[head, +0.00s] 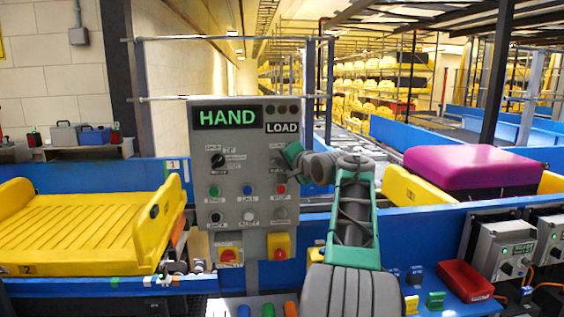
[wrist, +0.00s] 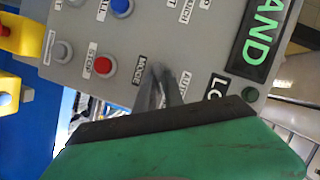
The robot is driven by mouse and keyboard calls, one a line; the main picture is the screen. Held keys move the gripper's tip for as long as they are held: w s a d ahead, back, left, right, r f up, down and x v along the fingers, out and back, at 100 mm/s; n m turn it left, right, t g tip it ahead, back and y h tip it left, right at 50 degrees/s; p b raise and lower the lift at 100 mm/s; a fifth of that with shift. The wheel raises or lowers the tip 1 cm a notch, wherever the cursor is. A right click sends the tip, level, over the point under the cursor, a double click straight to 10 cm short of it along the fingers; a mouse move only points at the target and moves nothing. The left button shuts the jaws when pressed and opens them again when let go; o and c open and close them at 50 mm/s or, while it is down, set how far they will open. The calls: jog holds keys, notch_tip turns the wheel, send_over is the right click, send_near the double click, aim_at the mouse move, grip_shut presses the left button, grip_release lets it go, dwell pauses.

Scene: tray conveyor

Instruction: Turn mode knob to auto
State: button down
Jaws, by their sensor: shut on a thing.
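The grey control panel (head: 239,215) stands upright ahead, with a green HAND display (head: 227,117) and a LOAD display (head: 282,127) on top. My gripper (head: 282,158) is at the panel's upper right, above a red button. In the wrist view my gripper (wrist: 163,78) is shut at the mode knob, beside the MODE label (wrist: 140,70). The knob itself is mostly hidden by the fingers, so its pointing direction cannot be told. A partly covered label that seems to read AUTO (wrist: 184,83) is close by.
The red STOP button (wrist: 103,64) and a blue button (wrist: 121,7) are close to the fingers. Another black knob (head: 217,160) is at the panel's upper left. A yellow tray (head: 90,225) stands left; a purple load (head: 472,167) sits right.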

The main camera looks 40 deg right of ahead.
dwell(0.4)
jog(key=shift+w+a+r+n+g+h+b, duration=0.15)
jog(key=shift+n+g+h+b, duration=0.4)
jog(key=shift+n, duration=0.85)
jog(key=shift+a+n+g+h+b, duration=0.1)
jog(key=shift+n+g+h+b, duration=0.2)
jog(key=shift+n+g+h, duration=0.75)
jog(key=shift+w+a+r+n+g+h+b, duration=0.15)
jog(key=shift+n+g+b, duration=0.3)
jog(key=shift+n, duration=1.3)
jog(key=c, duration=1.4)
grip_release()
jog(key=shift+c, duration=0.2)
jog(key=shift+s, duration=0.1)
